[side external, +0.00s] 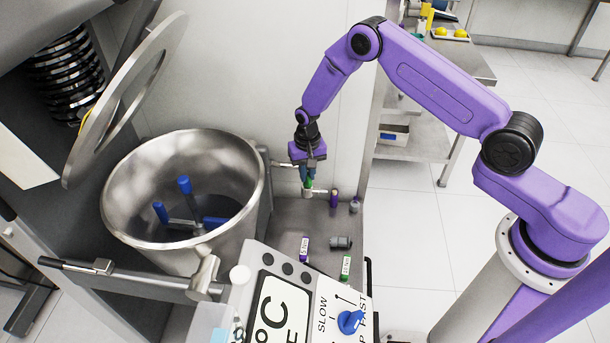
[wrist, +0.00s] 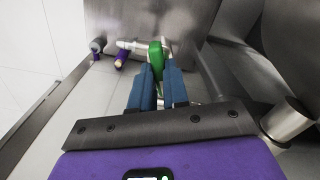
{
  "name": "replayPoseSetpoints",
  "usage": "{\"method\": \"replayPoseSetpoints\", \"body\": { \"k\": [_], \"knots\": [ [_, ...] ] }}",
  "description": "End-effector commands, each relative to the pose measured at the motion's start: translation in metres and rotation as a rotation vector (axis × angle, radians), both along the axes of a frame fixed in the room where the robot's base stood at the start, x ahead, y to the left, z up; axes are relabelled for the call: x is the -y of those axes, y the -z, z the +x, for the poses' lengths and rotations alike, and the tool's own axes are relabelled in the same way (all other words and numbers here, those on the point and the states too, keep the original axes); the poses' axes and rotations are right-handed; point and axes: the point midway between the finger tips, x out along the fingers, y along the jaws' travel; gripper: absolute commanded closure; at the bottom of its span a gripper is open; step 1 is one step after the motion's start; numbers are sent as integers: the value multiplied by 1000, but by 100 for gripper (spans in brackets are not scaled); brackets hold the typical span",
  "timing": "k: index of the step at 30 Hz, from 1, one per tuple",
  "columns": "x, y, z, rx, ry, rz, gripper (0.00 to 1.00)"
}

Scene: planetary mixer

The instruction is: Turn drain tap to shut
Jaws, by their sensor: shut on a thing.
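The drain tap's green handle (wrist: 156,54) is upright between my two blue fingers in the wrist view. My gripper (wrist: 157,68) is shut on this handle. In the side external view, my gripper (side external: 308,174) points down at the tap, right of the steel bowl. A little of the green handle (side external: 309,184) shows below the fingers, above a pale metal tap fitting (side external: 313,193). The fingers hide part of the handle. I cannot tell the tap's exact angle.
The steel mixer bowl (side external: 252,165) with blue-ended paddles stands left of the tap. Several small items lie in front, near the SLOW/FAST control panel (side external: 332,313). A wall stands behind.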

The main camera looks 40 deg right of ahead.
Motion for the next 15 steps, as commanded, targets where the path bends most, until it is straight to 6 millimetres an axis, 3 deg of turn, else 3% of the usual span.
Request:
{"method": "replayPoseSetpoints", "body": {
  "k": [11,15],
  "knots": [
    [-1,0,-1,-2,41,0,100],
    [-1,0,-1,-2,132,0,100]
  ]
}}
